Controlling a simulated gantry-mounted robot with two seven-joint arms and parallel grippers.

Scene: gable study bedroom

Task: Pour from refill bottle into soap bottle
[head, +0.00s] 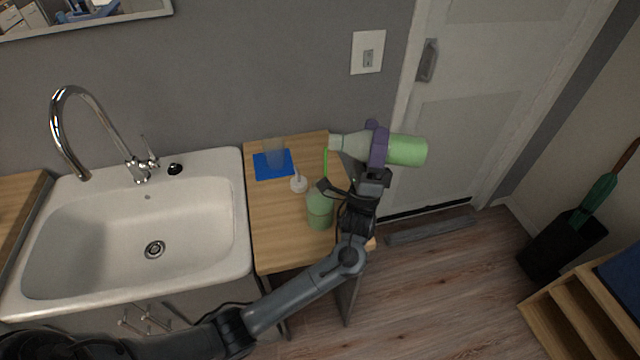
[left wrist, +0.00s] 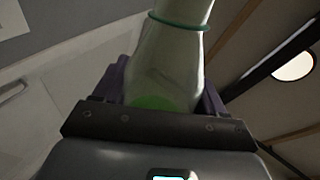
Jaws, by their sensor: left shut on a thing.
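My left gripper (head: 377,147) is shut around the refill bottle (head: 407,150), a pale translucent bottle with green liquid at its base end. It is tipped about level above the counter's right side, its mouth pointing left. A thin green stream drops from the mouth to the soap bottle (head: 320,212), which stands upright on the counter and holds green liquid. My arm partly hides the soap bottle's right side. The left wrist view shows the refill bottle (left wrist: 170,60) between the jaws, with a green ring around its neck. My right gripper is not in view.
A white pump top (head: 298,184) sits on the wooden counter (head: 275,230) left of the soap bottle. A white sink (head: 90,235) with a tall faucet (head: 75,100) is at left.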

